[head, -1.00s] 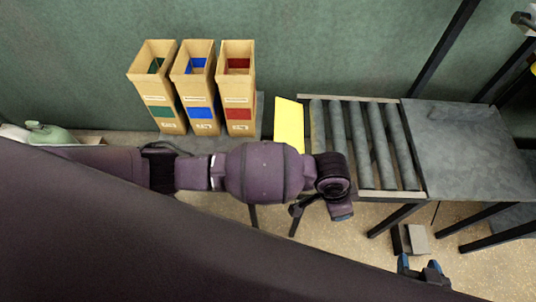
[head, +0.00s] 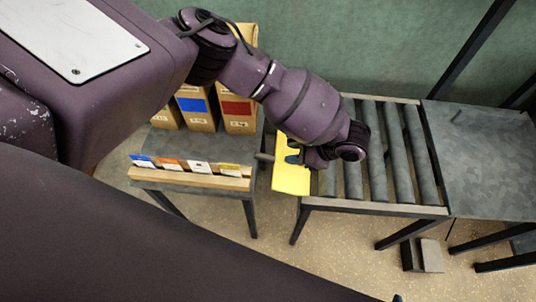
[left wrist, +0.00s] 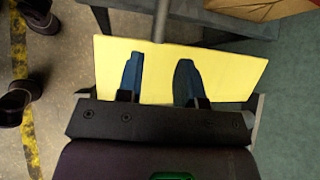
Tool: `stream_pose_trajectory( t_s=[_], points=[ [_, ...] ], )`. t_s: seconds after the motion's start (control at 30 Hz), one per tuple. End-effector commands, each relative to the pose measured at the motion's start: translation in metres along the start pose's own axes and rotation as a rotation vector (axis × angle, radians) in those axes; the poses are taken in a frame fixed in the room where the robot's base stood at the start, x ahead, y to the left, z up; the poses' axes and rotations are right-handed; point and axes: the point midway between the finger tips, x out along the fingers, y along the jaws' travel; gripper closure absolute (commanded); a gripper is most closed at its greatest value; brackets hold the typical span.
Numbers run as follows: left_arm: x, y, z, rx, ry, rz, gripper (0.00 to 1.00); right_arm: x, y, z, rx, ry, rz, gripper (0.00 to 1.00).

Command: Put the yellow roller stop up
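The yellow roller stop (head: 291,181) is a flat plate at the left end of the roller conveyor (head: 376,208). Its upper part is partly hidden by my left arm in the head view. My left gripper (head: 293,155) is over the plate. In the left wrist view, the plate (left wrist: 222,75) lies broad face towards the camera. The two blue fingers of my left gripper (left wrist: 159,82) are apart in front of it, with yellow showing between them. I cannot tell whether they touch it. Of my right gripper (head: 398,298), only a small blue tip shows at the bottom edge.
A small grey table (head: 200,190) left of the conveyor carries a wooden strip (head: 190,177) with several coloured cards. Tall cardboard bins (head: 238,115) stand behind it. A grey rod (head: 264,157) sticks out left of the stop. A grey table (head: 485,150) adjoins the conveyor's right end.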

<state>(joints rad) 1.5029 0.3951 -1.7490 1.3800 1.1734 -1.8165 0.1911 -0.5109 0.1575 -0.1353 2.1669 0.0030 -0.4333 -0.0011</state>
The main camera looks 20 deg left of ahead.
Motion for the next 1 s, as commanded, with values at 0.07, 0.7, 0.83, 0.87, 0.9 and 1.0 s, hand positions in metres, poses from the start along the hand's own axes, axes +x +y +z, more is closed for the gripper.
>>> stream_pose_trajectory(
  t_s=[0.07,0.7,0.83,0.87,0.9,1.0],
  points=[
    [0.007,-0.001,0.000,-0.001,-0.004,0.001,0.66,0.001,0.000,0.002,-0.002,-0.004,0.000,0.40],
    [0.099,0.000,-0.001,0.001,-0.002,0.002,0.66,0.010,-0.001,0.017,-0.010,-0.030,-0.006,0.40],
    [0.105,0.000,0.000,0.000,0.000,0.001,0.66,0.010,-0.001,0.018,-0.011,-0.033,-0.006,0.40],
    [0.105,0.000,0.000,0.000,0.000,0.001,0.66,0.010,-0.001,0.018,-0.012,-0.033,-0.006,0.40],
    [0.106,0.000,0.000,-0.001,0.000,0.001,0.66,0.010,-0.001,0.019,-0.012,-0.033,-0.006,0.40],
    [0.106,-0.001,0.000,-0.001,0.000,0.000,0.66,0.010,-0.001,0.018,-0.012,-0.032,-0.006,0.40]
  ],
)
